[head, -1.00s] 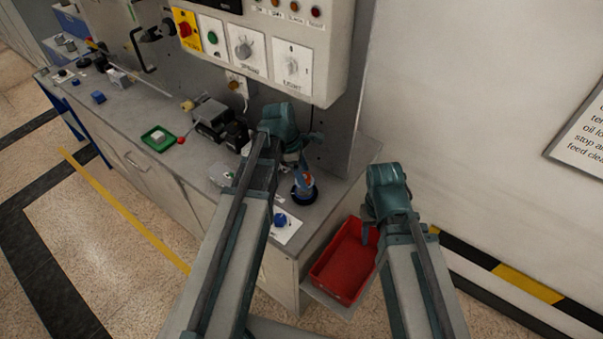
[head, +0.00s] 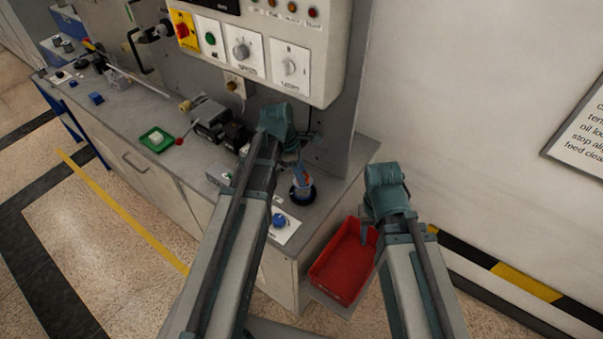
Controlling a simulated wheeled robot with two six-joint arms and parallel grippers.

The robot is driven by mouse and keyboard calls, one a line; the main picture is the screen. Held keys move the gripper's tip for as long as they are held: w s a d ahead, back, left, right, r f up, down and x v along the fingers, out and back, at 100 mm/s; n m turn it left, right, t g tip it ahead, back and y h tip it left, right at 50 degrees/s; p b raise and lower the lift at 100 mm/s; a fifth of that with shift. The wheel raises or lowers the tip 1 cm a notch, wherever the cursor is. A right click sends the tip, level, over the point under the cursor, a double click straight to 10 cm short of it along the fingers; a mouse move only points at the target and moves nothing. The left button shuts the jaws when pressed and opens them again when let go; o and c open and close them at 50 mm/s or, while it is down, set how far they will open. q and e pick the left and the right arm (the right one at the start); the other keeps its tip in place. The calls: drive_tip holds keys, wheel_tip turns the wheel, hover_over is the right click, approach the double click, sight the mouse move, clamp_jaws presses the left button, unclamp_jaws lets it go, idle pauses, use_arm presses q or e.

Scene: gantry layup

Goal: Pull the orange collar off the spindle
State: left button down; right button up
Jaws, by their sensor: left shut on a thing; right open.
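The spindle (head: 301,194) stands upright on the bench near its right end, pale with a dark blue ring at its foot. A small patch of the orange collar (head: 308,179) shows on its upper part. My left gripper (head: 300,171) reaches down over the spindle's top and is shut on the collar; its fingers and wrist hide much of it. I cannot tell whether the collar still surrounds the spindle. My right gripper (head: 368,234) is open and points down beside the red bin; its fingertips are partly hidden by its own arm.
The red bin (head: 338,275) sits empty on a low shelf at the bench's right end. A white plate with a blue knob (head: 280,220) lies before the spindle. A green tray (head: 157,139) and dark blocks (head: 222,128) stand further left. A control box (head: 262,45) overhangs the back.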

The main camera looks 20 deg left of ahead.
sight(306, 177)
use_arm(q)
drive_tip(key=shift+r+p, duration=1.6)
idle(0.5)
drive_tip(key=shift+r+p, duration=1.7)
drive_tip(key=shift+f, duration=0.15)
